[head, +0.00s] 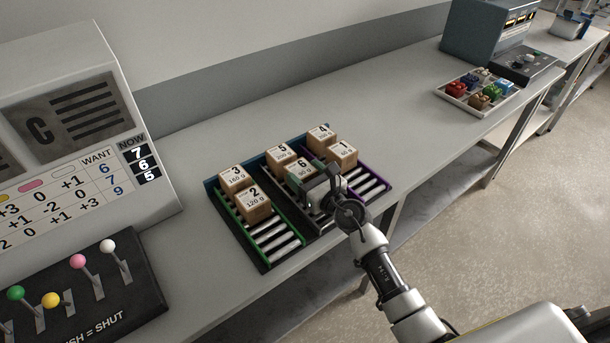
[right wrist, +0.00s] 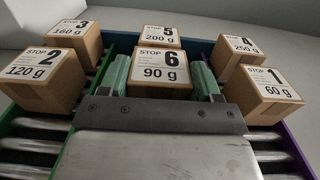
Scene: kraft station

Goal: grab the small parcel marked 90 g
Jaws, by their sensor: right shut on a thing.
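The small parcel marked 90 g (right wrist: 162,72) is a brown box labelled STOP 6, in the front of the middle lane of the roller rack. In the head view the same parcel (head: 297,170) is partly covered by my right gripper. My right gripper (right wrist: 160,80) is shut on it, with one green finger on its left side and one on its right. The right gripper also shows in the head view (head: 318,184). My left gripper is not in view.
Parcel 5 (right wrist: 160,36) stands right behind. Parcels 2 (right wrist: 42,80) and 3 (right wrist: 75,40) are in the left lane, parcels 1 (right wrist: 265,93) and 4 (right wrist: 237,56) in the right lane. A panel with coloured levers (head: 80,290) stands at left. A tray of coloured items (head: 463,91) lies far right.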

